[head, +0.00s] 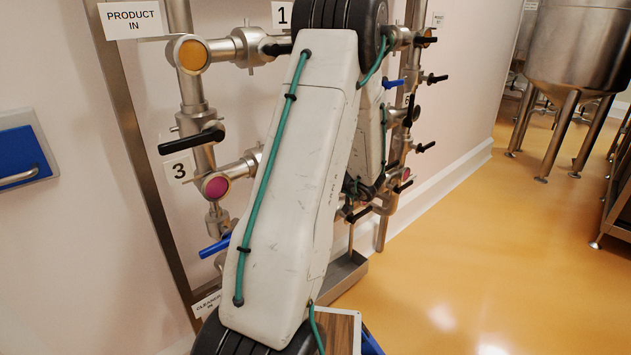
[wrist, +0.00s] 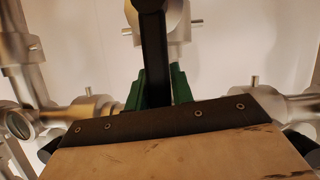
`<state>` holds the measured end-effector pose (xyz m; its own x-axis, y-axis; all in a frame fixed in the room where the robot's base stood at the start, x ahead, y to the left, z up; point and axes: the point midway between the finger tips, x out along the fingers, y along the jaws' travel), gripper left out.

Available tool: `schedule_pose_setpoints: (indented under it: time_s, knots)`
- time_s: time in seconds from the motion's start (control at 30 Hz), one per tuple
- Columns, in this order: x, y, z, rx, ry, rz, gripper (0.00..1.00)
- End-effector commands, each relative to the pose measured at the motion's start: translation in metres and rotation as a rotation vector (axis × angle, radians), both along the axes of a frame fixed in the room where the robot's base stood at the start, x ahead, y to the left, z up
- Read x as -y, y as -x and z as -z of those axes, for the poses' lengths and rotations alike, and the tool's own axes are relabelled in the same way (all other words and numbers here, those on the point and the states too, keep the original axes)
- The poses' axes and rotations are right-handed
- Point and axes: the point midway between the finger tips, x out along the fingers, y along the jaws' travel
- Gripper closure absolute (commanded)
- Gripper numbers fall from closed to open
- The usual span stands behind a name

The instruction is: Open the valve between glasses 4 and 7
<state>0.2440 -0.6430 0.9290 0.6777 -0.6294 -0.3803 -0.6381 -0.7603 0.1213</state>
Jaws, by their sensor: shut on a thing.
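In the wrist view, my gripper (wrist: 158,88) has its green fingers on either side of a black valve handle (wrist: 153,40) and is shut on it. The handle runs straight up the picture, in front of a steel valve body (wrist: 178,28). In the head view my arm hides the gripper and this handle. A yellow sight glass (head: 190,54) and a magenta sight glass (head: 216,187) show on the left pipe. An orange sight glass (head: 427,36) shows at the upper right. No label 4 or 7 is readable, so I cannot tell which glasses these are.
A black handle (head: 192,139) sits by label 3 (head: 178,170), and a blue handle (head: 215,247) lies below. Several handles crowd the right pipe, including a blue one (head: 393,84). A steel tank (head: 578,45) stands far right. The orange floor (head: 465,255) between is clear.

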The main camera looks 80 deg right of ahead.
Motion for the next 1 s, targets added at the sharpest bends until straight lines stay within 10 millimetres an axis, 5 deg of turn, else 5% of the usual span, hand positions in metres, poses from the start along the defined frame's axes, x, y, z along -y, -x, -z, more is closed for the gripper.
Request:
schedule_pose_setpoints:
  time_s: [0.3, 0.33, 0.4, 1.0]
  knots:
    - [-0.0097, -0.0085, 0.0008, 0.003, -0.004, -0.023, 1.00]
    - [-0.0099, -0.0086, 0.0005, 0.004, -0.003, -0.023, 0.71]
    - [-0.0096, -0.0078, 0.0000, 0.004, -0.003, -0.020, 0.58]
    - [-0.0033, -0.0001, 0.0020, 0.002, -0.007, -0.006, 0.58]
